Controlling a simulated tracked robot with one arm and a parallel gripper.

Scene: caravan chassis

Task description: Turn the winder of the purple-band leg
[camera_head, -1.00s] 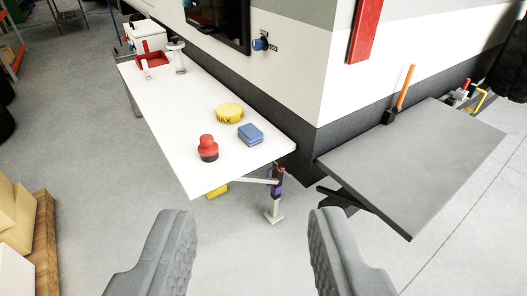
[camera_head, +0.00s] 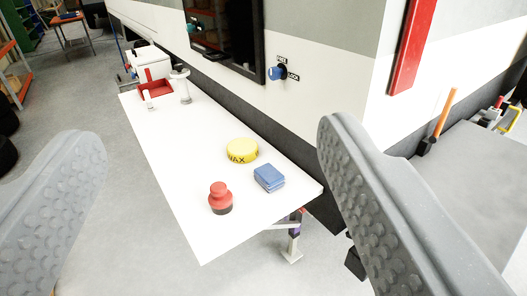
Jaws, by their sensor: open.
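The purple-band leg (camera_head: 294,232) stands under the near right corner of the white table, beside the caravan's corner. Its purple band and foot show, while its upper part is hidden by the tabletop. I cannot make out its winder clearly. My gripper (camera_head: 205,135) is open and empty, its two grey fingers wide apart at the left and right of the view. The leg lies beyond the fingers, just left of the right finger in the picture, and nothing touches it.
The white table (camera_head: 185,179) holds a red-topped item (camera_head: 220,198), a yellow wax tin (camera_head: 242,151) and a blue block (camera_head: 268,178). A blue knob (camera_head: 277,73) sits on the caravan wall. A grey surface (camera_head: 462,180) is at right.

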